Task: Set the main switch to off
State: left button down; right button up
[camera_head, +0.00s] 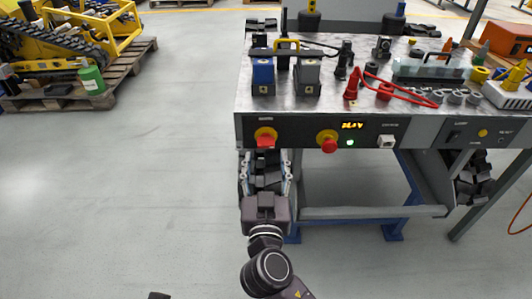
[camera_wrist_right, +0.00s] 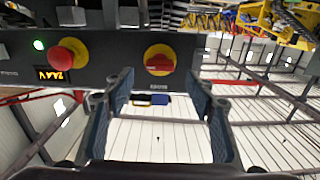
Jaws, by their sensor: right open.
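The main switch (camera_head: 265,137) is a red rotary handle on a round yellow plate, at the left of the workbench's front panel. Its handle looks roughly horizontal. It also shows in the right wrist view (camera_wrist_right: 159,62), unobstructed. My right gripper (camera_head: 265,168) is just below the switch in the head view, pointing at the panel. In the right wrist view its two fingers (camera_wrist_right: 161,88) are spread apart, with nothing between them, and the switch lies beyond their tips, apart from them. My left gripper is not recognisable in either view.
A red emergency-stop button (camera_head: 329,145) sits right of the switch, beside a lit orange display (camera_head: 352,125) and a green lamp (camera_head: 350,143). The bench top (camera_head: 340,105) carries blocks, plugs and a red cable. Yellow tracked machinery stands on a pallet (camera_head: 130,65). Floor at left is clear.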

aim_at(266, 147)
jog(key=shift+w, duration=2.1)
jog(key=c, duration=1.2)
